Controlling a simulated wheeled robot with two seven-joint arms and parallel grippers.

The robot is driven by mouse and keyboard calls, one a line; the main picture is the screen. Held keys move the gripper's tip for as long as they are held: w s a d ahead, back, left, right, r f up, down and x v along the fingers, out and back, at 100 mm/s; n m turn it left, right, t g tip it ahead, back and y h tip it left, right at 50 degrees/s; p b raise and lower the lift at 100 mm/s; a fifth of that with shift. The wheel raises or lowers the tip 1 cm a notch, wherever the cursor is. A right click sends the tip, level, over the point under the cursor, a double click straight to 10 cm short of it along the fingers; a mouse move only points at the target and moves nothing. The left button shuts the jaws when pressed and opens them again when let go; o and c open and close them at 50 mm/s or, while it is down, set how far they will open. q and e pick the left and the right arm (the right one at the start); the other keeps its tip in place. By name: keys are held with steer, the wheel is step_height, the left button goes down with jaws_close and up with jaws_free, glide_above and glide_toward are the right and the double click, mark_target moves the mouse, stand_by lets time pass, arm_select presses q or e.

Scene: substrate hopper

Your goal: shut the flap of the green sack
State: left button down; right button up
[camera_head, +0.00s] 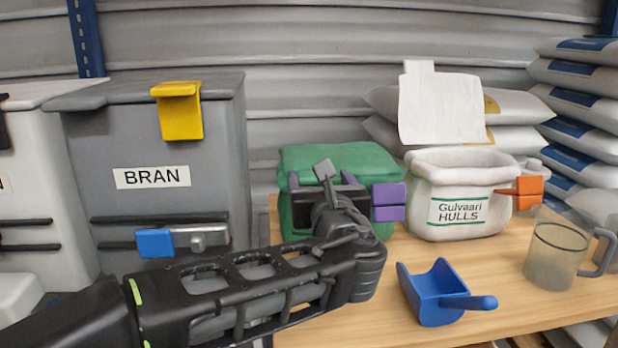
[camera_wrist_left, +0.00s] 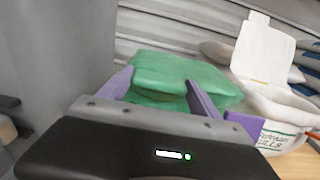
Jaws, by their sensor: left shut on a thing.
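The green sack (camera_head: 290,218) stands on the wooden bench. Its top flap (camera_head: 340,157) lies folded over the mouth, with no wide opening visible. Two purple tabs (camera_head: 388,203) sit one just above the other at its right front. My left gripper (camera_head: 325,180) is at the sack's front, hiding much of it. In the left wrist view its fingers (camera_wrist_left: 160,95) reach to the green fabric (camera_wrist_left: 178,72), which shows between them. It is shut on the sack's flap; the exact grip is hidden. My right gripper is not in view.
A grey BRAN bin (camera_head: 150,140) with a yellow handle stands left. A white HULLS sack (camera_head: 460,200) with its flap upright (camera_head: 440,105) stands right. A blue scoop (camera_head: 436,290) and a clear jug (camera_head: 556,250) are on the bench (camera_head: 500,275).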

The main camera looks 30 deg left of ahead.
arm_select(q)
steer(key=shift+f, duration=0.75)
steer(key=shift+c, duration=2.4)
jaws_free()
steer(key=shift+w+a, duration=0.1)
steer(key=o, duration=0.4)
steer(key=shift+r, duration=0.15)
steer(key=shift+c, duration=0.2)
steer(key=shift+r, duration=0.1)
steer(key=p+v, duration=0.2)
steer(key=v, duration=0.6)
